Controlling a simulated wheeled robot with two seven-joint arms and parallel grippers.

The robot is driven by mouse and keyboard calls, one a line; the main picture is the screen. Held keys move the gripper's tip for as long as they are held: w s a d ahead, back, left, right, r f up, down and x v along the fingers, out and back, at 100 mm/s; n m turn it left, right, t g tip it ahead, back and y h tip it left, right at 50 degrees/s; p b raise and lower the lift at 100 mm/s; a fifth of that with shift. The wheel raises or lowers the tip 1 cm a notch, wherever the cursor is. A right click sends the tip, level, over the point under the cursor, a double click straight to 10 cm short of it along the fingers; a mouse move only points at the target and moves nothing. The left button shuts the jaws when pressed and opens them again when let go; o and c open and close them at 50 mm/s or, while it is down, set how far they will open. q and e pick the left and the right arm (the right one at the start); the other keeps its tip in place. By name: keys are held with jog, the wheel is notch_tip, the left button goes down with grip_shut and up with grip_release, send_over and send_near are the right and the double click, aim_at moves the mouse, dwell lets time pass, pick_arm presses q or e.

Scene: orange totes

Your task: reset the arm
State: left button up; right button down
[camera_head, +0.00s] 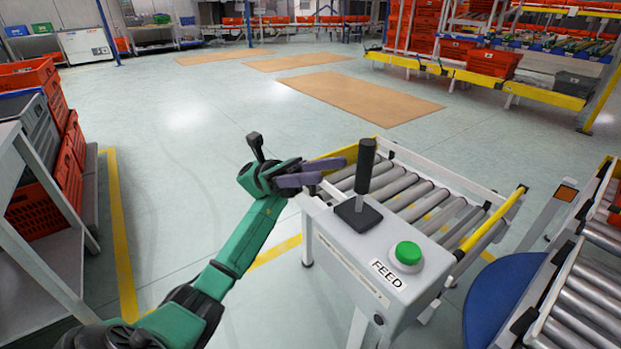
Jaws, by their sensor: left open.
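My left arm, green and black, comes in from the lower left. Its left gripper (322,171) is in the middle of the view, with two dark purple-grey fingers pointing right. The fingers are apart and nothing shows between them. They are beside a black lever (365,165) that stands upright on a black base on a grey control box (345,245). In the picture the upper fingertip is close to the lever; I cannot tell if they touch. A green button (408,254) with a FEED label is on the same box. My right gripper does not show.
A roller conveyor (425,200) with yellow edges is behind the box. Another roller line (590,290) and a blue round surface (500,300) are at the right. Orange totes (35,210) and a grey shelf (45,265) stand at the left. The floor beyond is open.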

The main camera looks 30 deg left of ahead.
pick_arm(q)
jog(key=v, duration=0.3)
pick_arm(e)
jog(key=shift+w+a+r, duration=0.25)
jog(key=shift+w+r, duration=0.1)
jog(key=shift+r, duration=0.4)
